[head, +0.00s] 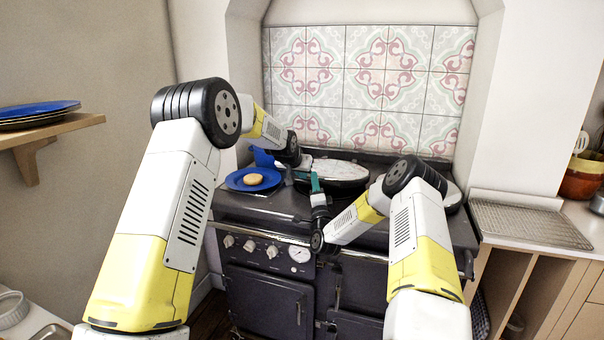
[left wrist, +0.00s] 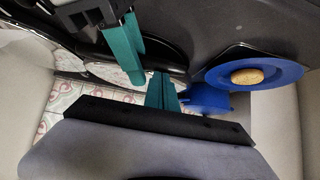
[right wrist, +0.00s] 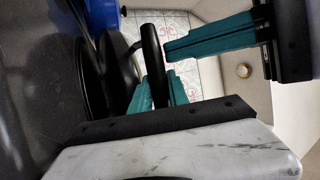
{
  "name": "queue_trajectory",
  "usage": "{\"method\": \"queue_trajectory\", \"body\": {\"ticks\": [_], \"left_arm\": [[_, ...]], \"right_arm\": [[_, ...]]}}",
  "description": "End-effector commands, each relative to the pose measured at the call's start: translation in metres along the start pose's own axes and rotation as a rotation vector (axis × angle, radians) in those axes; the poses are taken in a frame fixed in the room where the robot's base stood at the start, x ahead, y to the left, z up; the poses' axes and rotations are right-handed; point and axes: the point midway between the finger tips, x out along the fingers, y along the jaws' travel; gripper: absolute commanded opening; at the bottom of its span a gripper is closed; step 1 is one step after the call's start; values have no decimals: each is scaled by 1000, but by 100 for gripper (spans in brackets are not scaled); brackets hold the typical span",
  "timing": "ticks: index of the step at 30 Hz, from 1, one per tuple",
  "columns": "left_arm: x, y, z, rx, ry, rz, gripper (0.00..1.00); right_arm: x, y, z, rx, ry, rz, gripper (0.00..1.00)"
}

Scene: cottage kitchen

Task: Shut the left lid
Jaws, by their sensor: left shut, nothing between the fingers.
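The left lid (head: 340,171) is a round, pale silver-topped lid with a dark rim, on the left half of the dark cooker. It lies low and near flat in the head view; I cannot tell if it rests fully down. In the right wrist view a dark bar (right wrist: 151,58) and dark round edges (right wrist: 118,72) show beside the fingers. My left gripper (head: 302,174) is shut and empty at the lid's left front edge. My right gripper (head: 316,184) is at the lid's front edge; whether its teal fingers (right wrist: 160,52) are shut on the bar is unclear.
A blue plate (head: 236,181) with a round bun (head: 253,179) sits on the cooker's left end, close to my left gripper. A blue item (head: 263,157) stands behind it. The right lid (head: 451,196) is partly hidden by my right arm. A wire rack (head: 530,222) lies on the right counter.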

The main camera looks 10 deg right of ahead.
Motion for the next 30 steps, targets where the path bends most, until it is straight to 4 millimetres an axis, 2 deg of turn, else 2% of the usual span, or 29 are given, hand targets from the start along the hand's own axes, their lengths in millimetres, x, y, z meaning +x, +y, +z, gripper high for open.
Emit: {"method": "queue_trajectory", "body": {"ticks": [1, 3, 11, 14, 17, 24, 30], "left_arm": [[9, -1, 21, -1, -42, -1, 0], [9, -2, 21, -2, -43, -1, 0], [8, -2, 18, -1, -35, -1, 0], [8, -2, 17, -1, -32, -2, 0], [8, -2, 15, -1, -28, -2, 0], [7, -1, 13, -1, -25, -1, 0], [6, -1, 13, -1, -25, 0, 0]], "right_arm": [[10, -18, -1, 0, 7, -43, 29], [10, -18, -1, 0, 8, -43, 42], [7, -16, -2, 0, 8, -39, 42], [-1, -15, -2, 0, 8, -36, 42], [-18, -13, -1, 2, 4, -32, 42], [-72, -10, 1, 4, 1, -27, 42], [-102, -9, 0, 2, 4, -28, 42]]}}
